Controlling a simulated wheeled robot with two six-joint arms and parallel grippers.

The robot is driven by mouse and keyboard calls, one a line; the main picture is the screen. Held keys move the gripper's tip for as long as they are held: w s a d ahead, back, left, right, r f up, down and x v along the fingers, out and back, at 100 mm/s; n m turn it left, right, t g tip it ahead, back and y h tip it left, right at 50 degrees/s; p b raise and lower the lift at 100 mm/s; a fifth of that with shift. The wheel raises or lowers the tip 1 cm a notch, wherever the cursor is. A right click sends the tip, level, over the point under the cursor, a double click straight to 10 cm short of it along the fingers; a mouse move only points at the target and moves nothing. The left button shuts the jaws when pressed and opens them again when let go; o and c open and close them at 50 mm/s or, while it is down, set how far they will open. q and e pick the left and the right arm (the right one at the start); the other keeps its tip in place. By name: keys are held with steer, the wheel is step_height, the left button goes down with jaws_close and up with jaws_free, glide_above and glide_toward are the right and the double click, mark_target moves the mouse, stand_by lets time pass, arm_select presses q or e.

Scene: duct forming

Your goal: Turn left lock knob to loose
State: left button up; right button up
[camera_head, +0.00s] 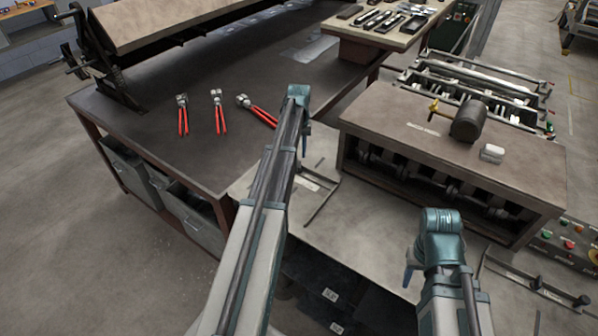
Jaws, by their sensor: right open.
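I cannot tell for sure which part is the left lock knob. A brass-coloured handle (433,108) stands on top of the brown bench machine (385,118), left of its dark motor. Dark knobs (537,283) sit on a bar at the lower right. My left arm reaches far up the middle; only a bluish finger of its gripper (305,142) shows below the wrist, left of the machine. My right gripper (408,275) is open in front of the machine, mostly hidden under its wrist. I see neither gripper touching anything.
A tool table (345,30) stands at the back. A control box with coloured buttons (565,243) is at the right. Floor at left is clear.

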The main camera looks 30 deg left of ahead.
mark_target(299, 166)
arm_select(q)
step_height(299, 166, down, 7)
steer(key=b, duration=0.5)
steer(key=shift+r+b, duration=0.15)
steer(key=shift+b, duration=0.15)
steer(key=shift+c, duration=0.3)
jaws_close()
